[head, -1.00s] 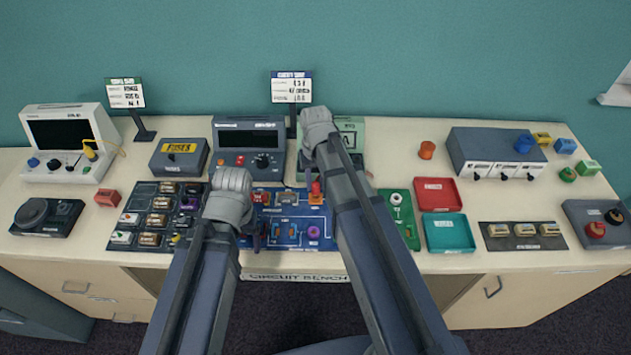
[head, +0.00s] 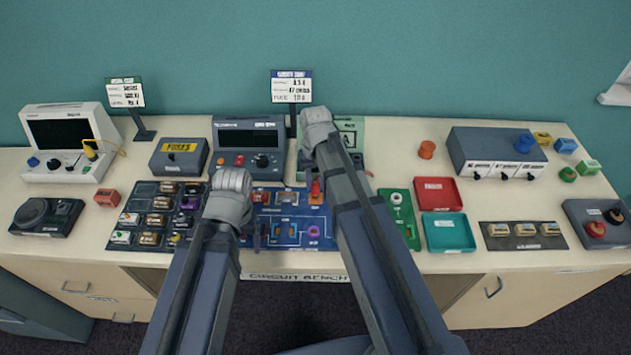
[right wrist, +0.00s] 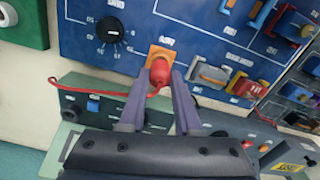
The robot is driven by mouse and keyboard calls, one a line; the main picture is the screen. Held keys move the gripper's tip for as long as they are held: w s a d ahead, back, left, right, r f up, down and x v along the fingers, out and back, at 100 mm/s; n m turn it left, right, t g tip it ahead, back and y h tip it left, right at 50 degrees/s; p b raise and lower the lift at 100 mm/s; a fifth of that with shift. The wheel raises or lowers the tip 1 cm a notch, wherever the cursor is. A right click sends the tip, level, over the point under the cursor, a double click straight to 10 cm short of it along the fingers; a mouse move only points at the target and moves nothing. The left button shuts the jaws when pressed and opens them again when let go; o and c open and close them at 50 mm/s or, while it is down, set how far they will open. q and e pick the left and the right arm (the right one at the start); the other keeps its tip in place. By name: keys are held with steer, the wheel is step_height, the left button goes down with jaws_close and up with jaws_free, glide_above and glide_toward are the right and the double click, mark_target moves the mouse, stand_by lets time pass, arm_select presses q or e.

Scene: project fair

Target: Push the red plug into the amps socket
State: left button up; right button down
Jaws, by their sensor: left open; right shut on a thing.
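The red plug (right wrist: 159,72) is between the fingers of my right gripper (right wrist: 160,82), which is shut on it. Its tip is at the orange socket plate (right wrist: 161,51) on the blue circuit board (right wrist: 200,38); I cannot tell how deep it sits. The socket's label is too small to read surely. In the head view the plug (head: 315,186) shows just left of my right arm, above the orange plate (head: 316,199). My left gripper (head: 252,233) is open over the board's left part, mostly hidden by its own wrist.
A red lead (right wrist: 75,88) runs from the plug. A dark meter (head: 249,150) stands behind the board, with a green box (head: 352,130) beside it. A black dial (right wrist: 110,30) is near the socket. Red (head: 437,193) and teal (head: 449,233) trays lie right.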

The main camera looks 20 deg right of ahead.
arm_select(q)
steer(key=shift+f+b, duration=0.8)
steer(key=shift+f, duration=0.05)
arm_select(e)
steer(key=shift+f, duration=0.85)
steer(key=shift+c, duration=0.2)
jaws_free()
arm_select(q)
steer(key=shift+r, duration=0.15)
arm_select(e)
steer(key=shift+r, duration=0.15)
steer(key=shift+r+p, duration=3.95)
steer(key=shift+p, duration=0.15)
arm_select(q)
step_height(320, 180, up, 8)
steer(key=shift+f, duration=0.25)
arm_select(e)
steer(key=shift+f, duration=0.2)
step_height(320, 180, down, 6)
steer(key=b, duration=0.6)
arm_select(q)
step_height(320, 180, down, 6)
steer(key=shift+r, duration=0.1)
